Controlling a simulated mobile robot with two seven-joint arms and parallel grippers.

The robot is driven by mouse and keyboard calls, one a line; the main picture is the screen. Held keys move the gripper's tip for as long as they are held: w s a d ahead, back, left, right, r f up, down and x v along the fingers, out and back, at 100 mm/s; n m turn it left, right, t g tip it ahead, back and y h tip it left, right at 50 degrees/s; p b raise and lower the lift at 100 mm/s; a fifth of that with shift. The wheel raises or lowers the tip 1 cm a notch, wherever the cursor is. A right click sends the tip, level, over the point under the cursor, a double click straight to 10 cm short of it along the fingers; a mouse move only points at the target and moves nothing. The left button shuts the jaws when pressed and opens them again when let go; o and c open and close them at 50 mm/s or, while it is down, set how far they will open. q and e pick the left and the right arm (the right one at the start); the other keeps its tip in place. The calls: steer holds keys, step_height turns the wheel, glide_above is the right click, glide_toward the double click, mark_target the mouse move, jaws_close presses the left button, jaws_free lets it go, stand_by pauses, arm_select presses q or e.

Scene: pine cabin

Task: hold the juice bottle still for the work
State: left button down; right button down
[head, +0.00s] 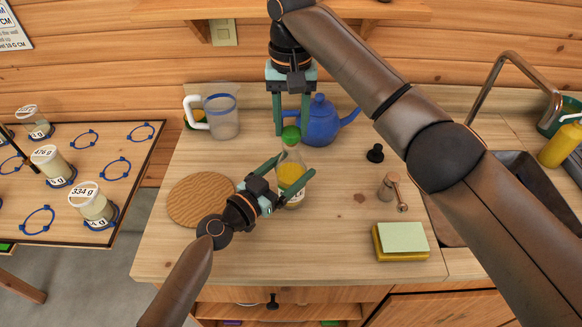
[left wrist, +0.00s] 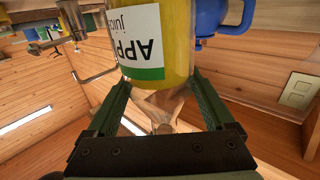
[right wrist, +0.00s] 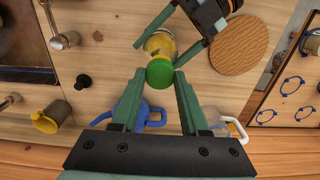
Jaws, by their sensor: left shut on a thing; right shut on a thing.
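The juice bottle (head: 292,171) holds yellow juice and stands upright on the wooden counter. Its green cap (head: 291,134) is on top. My left gripper (head: 295,169) is shut on the bottle's body from the front left, one finger on each side. In the left wrist view the bottle (left wrist: 178,30) shows upside down with a white apple juice label. My right gripper (head: 291,128) comes down from above and is shut on the cap. The right wrist view shows the green cap (right wrist: 160,73) between the right fingertips, with the left fingers beside the bottle (right wrist: 160,43) below it.
A blue teapot (head: 322,122) stands close behind and right of the bottle, and a clear pitcher (head: 221,118) is at the back left. A round wooden board (head: 200,200) lies at left.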

steer(key=shift+f, duration=0.75)
steer(key=shift+r, duration=1)
steer(key=shift+s+a, duration=0.1)
steer(key=shift+a, duration=0.05)
stand_by(0.6)
steer(key=shift+f, duration=0.15)
steer(key=shift+f, duration=0.9)
